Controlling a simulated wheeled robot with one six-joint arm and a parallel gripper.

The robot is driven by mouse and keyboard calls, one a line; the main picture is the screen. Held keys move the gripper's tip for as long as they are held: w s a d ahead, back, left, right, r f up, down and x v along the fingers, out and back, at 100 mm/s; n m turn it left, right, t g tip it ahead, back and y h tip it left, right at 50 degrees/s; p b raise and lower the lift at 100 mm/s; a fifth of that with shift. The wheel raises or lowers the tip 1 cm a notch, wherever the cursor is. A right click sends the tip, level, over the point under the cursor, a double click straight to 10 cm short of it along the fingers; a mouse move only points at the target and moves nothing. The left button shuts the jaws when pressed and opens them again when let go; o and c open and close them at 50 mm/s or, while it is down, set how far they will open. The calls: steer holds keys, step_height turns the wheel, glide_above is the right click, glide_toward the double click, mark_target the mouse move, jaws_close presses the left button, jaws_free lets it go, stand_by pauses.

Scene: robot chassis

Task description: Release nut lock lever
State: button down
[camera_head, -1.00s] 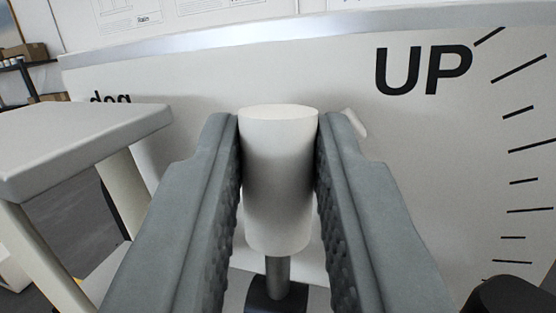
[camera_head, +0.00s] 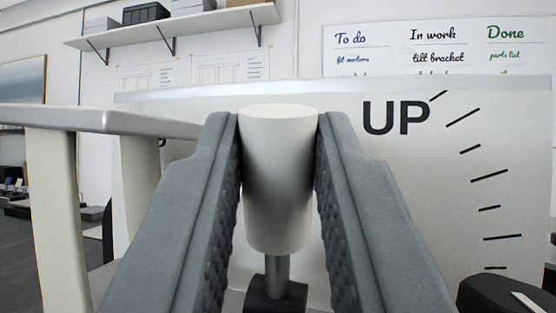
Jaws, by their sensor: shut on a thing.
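A white cylindrical knob (camera_head: 278,180) stands upright in the middle of the view, on a short grey metal stem (camera_head: 277,269). The stem goes down into a dark round base (camera_head: 275,294) at the bottom edge. My gripper (camera_head: 278,140) is shut on the knob, with one grey ridged finger against each side. The lower part of the base is out of the frame.
Behind the knob stands a pale panel (camera_head: 350,180) marked "UP" with black tick marks. A white frame with a flat top (camera_head: 110,122) is close on the left. A dark rounded part (camera_head: 505,297) is at lower right.

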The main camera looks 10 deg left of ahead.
steer(key=c, duration=1.3)
jaws_free()
steer(key=shift+o, duration=0.2)
steer(key=v, duration=1.7)
steer(key=shift+s, duration=0.25)
steer(key=shift+f, duration=0.1)
steer(key=s+d+r+m+g+h, duration=0.1)
steer(key=s+d+r+g, duration=0.1)
steer(key=s+d+r, duration=0.35)
steer(key=s+d+r+g+h, duration=0.2)
steer(key=s+d+r, duration=0.1)
steer(key=d+r, duration=0.5)
steer(key=s+d+r+m+g+h, duration=0.1)
steer(key=s+d, duration=0.3)
steer(key=s, duration=0.6)
steer(key=s+d+r+g+h, duration=0.1)
steer(key=s+d, duration=0.3)
steer(key=s, duration=0.6)
steer(key=shift+s+r+m+g+h, duration=0.4)
steer(key=shift+r+g, duration=0.4)
steer(key=shift+r, duration=0.1)
